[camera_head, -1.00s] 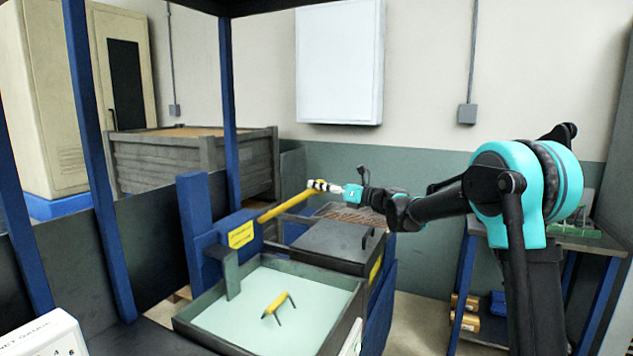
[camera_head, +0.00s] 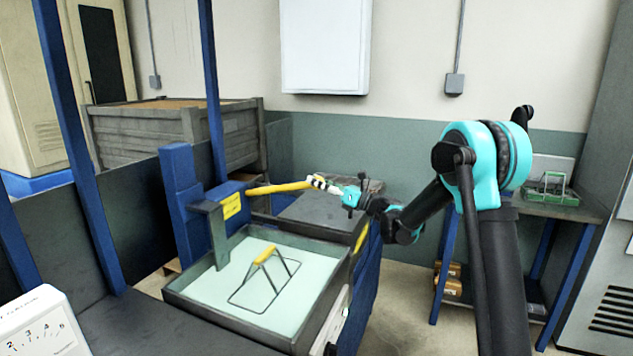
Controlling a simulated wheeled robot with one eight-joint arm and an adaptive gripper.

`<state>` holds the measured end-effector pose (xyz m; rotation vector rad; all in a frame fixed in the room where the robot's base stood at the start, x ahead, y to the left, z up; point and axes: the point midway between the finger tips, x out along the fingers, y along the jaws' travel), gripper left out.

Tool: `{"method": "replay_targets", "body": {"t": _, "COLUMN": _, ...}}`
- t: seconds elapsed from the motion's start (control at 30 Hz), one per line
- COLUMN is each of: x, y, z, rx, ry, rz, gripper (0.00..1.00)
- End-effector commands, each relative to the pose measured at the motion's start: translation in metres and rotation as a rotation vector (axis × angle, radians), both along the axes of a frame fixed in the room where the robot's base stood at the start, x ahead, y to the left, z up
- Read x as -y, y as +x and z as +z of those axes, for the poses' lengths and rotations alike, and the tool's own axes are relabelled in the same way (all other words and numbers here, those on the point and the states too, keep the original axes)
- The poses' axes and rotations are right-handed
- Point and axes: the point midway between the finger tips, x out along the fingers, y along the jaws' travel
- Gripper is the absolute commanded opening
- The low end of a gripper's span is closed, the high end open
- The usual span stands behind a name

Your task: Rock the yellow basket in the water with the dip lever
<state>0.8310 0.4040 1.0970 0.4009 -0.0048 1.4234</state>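The dip tank (camera_head: 190,300) holds pale green water (camera_head: 215,285). The yellow basket (camera_head: 264,254) shows as a yellow handle on a dark wire frame, with its rectangular outline visible at the water; whether it is clear of the surface is hard to tell. The yellow dip lever (camera_head: 278,188) runs nearly level to the right from a blue post beside the tank. My gripper (camera_head: 322,185) is at the lever's right end and looks shut on it; the fingers are small in view.
A dark lidded box (camera_head: 315,220) stands behind the tank. A blue-legged bench (camera_head: 550,205) with a green wire basket (camera_head: 550,190) is at right. A grey crate (camera_head: 170,135) stands at back left. A white dial box (camera_head: 40,325) is at front left.

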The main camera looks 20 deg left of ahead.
Motion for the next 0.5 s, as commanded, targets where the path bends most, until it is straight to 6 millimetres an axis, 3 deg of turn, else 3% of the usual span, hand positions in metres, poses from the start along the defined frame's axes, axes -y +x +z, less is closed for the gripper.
{"method": "replay_targets", "body": {"t": 0.13, "x": 0.0001, "y": 0.0001, "z": 0.0003, "rx": 0.0, "ry": 0.0, "rz": 0.0, "gripper": 0.6}}
{"method": "replay_targets", "body": {"t": 0.5, "x": 0.004, "y": -0.0002, "z": -0.0006, "rx": 0.0, "ry": 0.001, "rz": -0.001, "gripper": 0.6}}
